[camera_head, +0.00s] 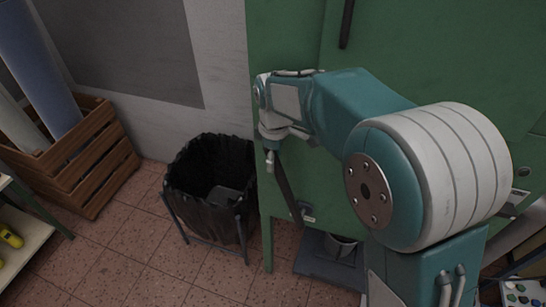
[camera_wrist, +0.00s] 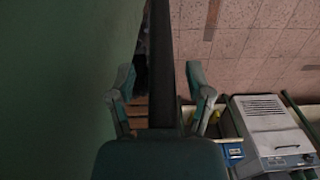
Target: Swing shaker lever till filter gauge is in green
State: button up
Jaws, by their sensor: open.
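The shaker lever (camera_head: 285,187) is a dark flat bar at the lower left of the green cabinet (camera_head: 290,45). It slants from beside my gripper (camera_head: 271,155) down to a small pale fitting. In the wrist view the lever (camera_wrist: 162,60) runs upright between the two fingers of my gripper (camera_wrist: 165,95). The fingers are spread, with a visible gap on each side of the bar. No filter gauge can be made out; my arm covers much of the cabinet front.
A black-lined waste bin (camera_head: 212,190) stands on the tiled floor just left of the cabinet. A wooden crate (camera_head: 75,160) with rolls is further left. A grey machine (camera_wrist: 270,130) shows at the wrist view's lower right. Tiled floor is clear in front of the bin.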

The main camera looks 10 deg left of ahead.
jog(key=shift+a, duration=0.15)
jog(key=c, duration=0.8)
jog(key=shift+a, duration=0.3)
grip_shut()
jog(key=shift+d, duration=0.1)
jog(key=shift+d+r+y, duration=0.25)
jog(key=shift+d+y, duration=0.15)
jog(key=shift+d, duration=0.45)
jog(key=shift+d+r+y, duration=0.25)
jog(key=shift+d+y, duration=0.15)
jog(key=shift+d, duration=0.4)
jog(key=o, duration=0.8)
grip_release()
jog(key=shift+s+f, duration=0.1)
